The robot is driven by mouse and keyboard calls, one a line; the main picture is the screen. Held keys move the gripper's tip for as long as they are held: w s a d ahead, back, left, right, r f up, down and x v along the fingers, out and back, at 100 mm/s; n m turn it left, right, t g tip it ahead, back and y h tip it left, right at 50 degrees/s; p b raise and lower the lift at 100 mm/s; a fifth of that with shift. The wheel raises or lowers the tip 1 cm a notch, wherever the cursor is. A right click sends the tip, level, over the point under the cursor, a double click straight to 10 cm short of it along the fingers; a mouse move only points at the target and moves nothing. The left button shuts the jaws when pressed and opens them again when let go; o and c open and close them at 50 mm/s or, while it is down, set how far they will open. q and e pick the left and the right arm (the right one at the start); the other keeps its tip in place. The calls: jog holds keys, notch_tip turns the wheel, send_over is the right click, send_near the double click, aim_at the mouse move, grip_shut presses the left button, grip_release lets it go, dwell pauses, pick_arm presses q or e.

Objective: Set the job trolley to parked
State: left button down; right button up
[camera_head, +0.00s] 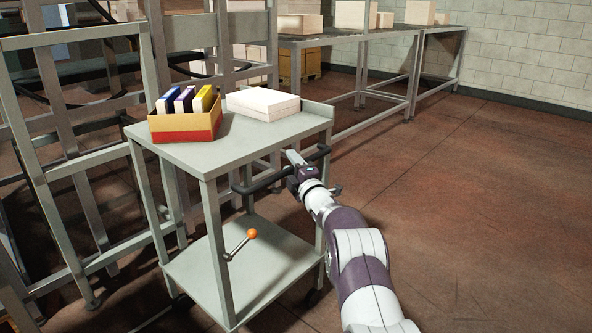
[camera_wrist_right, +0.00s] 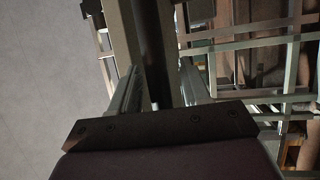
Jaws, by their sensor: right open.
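The job trolley (camera_head: 235,145) is a grey two-shelf cart standing in the middle of the head view. A black push handle (camera_head: 262,184) runs along its near right side. A lever with an orange knob (camera_head: 252,234) sits low on the trolley, in front of the lower shelf, and slants up to the right. My right gripper (camera_head: 297,161) is at the far part of the handle, open. In the right wrist view, a dark bar (camera_wrist_right: 151,45) shows between the two fingers; whether they touch it I cannot tell. My left gripper is not in view.
On the trolley top stand an open box (camera_head: 185,135) with several coloured folders and a white package (camera_head: 263,104). A metal rack (camera_head: 85,165) stands close on the left. A bench (camera_head: 340,42) with cartons is behind. The floor (camera_head: 480,200) at right is clear.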

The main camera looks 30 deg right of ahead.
jog(key=s+f+p, duration=0.2)
jog(key=s, duration=1)
jog(key=shift+s+a+f, duration=0.15)
jog(key=shift+a, duration=0.15)
